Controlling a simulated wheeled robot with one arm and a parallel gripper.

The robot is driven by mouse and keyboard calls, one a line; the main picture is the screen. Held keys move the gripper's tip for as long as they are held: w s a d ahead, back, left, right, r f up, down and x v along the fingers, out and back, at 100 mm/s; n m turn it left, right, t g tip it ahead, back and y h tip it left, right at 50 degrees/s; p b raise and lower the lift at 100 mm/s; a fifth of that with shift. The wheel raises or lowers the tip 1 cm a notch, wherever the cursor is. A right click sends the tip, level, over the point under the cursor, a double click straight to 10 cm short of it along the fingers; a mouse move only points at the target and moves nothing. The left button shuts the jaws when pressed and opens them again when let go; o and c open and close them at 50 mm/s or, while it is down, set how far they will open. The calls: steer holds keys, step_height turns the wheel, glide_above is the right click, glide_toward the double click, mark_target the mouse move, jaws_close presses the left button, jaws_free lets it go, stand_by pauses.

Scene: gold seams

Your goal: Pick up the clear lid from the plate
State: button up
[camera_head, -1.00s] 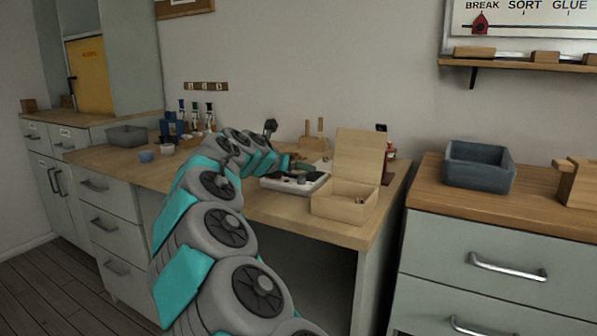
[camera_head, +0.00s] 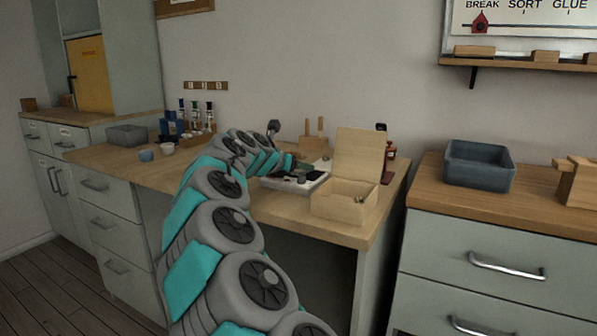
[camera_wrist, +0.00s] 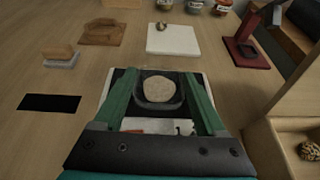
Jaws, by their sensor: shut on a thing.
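My gripper (camera_wrist: 161,78) has its two green fingers on either side of a rounded-square, dark-edged see-through piece, which looks like the clear lid (camera_wrist: 161,108). A round beige thing (camera_wrist: 158,89) shows within the lid's outline; I cannot tell whether it is under the lid or part of it. Below lies a white-edged plate or tray (camera_wrist: 203,73) with a dark surface, which also shows in the head view (camera_head: 275,184). Whether the lid touches the plate I cannot tell. In the head view my arm hides most of the gripper.
An open wooden box (camera_head: 340,204) stands close on the right. A white square slab (camera_wrist: 173,40) with a small metal thing lies beyond. A dark red stand (camera_wrist: 243,52) is at upper right in the wrist view. Wooden blocks (camera_wrist: 101,32) and a black strip (camera_wrist: 50,102) lie left.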

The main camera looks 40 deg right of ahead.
steer(key=shift+c, duration=1.1)
